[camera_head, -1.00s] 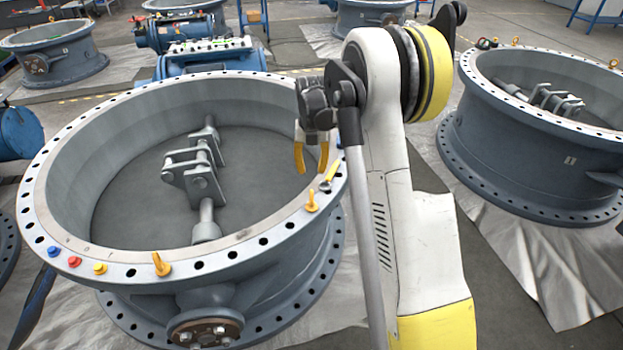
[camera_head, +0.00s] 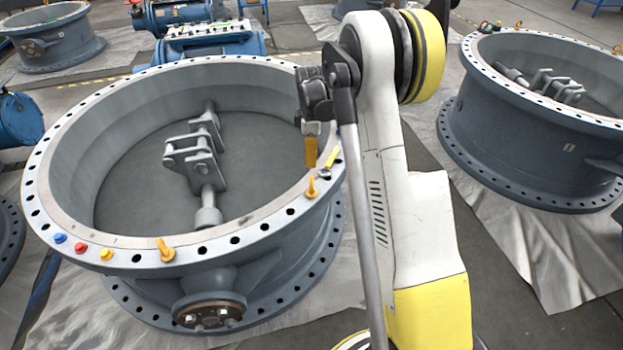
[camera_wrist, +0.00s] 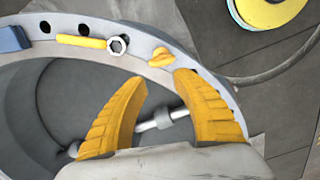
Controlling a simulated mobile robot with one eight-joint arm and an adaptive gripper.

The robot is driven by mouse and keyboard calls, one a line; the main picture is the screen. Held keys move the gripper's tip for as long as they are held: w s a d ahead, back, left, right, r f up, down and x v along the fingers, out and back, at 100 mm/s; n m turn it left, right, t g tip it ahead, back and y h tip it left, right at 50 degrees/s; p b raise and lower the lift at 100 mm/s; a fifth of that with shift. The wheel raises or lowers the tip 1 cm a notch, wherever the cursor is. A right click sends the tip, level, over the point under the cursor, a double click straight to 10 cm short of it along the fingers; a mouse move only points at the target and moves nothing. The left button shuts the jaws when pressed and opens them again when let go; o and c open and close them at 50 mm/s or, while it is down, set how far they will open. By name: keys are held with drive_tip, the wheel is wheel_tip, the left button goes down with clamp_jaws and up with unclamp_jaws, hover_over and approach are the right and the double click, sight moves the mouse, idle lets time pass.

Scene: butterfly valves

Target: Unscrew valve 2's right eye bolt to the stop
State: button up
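The near grey valve body (camera_head: 150,243) has a drilled flange with two orange eye bolts. The right eye bolt (camera_head: 311,188) stands on the flange's right front; the left eye bolt (camera_head: 165,250) is at the front. My gripper (camera_head: 310,165) hangs above the flange's right inner edge, close to the right eye bolt. In the wrist view, my gripper (camera_wrist: 160,82) has its two yellow fingers apart with nothing between them. The right eye bolt (camera_wrist: 160,57) lies just beyond the fingertips, apart from them.
A yellow-handled wrench (camera_wrist: 85,41) lies on the flange beside the right eye bolt. Blue (camera_head: 60,238), red (camera_head: 81,247) and yellow (camera_head: 106,254) plugs sit at the front left. Another valve (camera_head: 540,130) stands at the right. Inside the near valve is a bracket linkage (camera_head: 200,160).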

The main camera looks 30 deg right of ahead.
sight(312, 180)
drive_tip(key=m, duration=0.5)
drive_tip(key=m+p, duration=0.1)
drive_tip(key=m, duration=0.5)
drive_tip(key=m+p, duration=0.1)
drive_tip(key=m, duration=0.5)
drive_tip(key=shift+s+f, duration=0.1)
drive_tip(key=shift+f, duration=0.5)
wheel_tip(312, 180, down, 10)
drive_tip(key=b, duration=0.4)
drive_tip(key=shift+f, duration=0.15)
drive_tip(key=shift+c, duration=0.6)
clamp_jaws()
